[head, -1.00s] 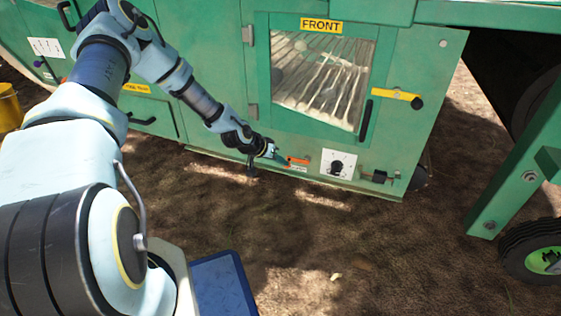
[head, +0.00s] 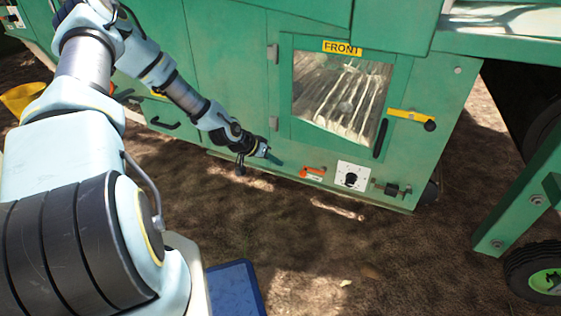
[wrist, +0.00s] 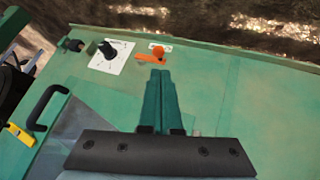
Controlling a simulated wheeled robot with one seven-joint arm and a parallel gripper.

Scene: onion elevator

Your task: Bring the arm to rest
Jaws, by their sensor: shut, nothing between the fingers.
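My gripper (head: 275,161) is at the end of my outstretched arm, in front of the lower part of the green machine (head: 235,80). In the wrist view its two green fingers (wrist: 157,100) are together with nothing between them. An orange lever (head: 313,171) on the panel lies a little to the right of the gripper in the head view. In the wrist view the orange lever (wrist: 155,54) appears just beyond the fingertips, apart from them as far as I can see.
A round black knob on a white plate (head: 351,177) and a black latch (head: 390,189) sit right of the lever. Above are a windowed door (head: 340,95) and a yellow handle (head: 408,117). A green leg (head: 530,180) and wheel (head: 540,272) stand at right. Bare ground lies in front.

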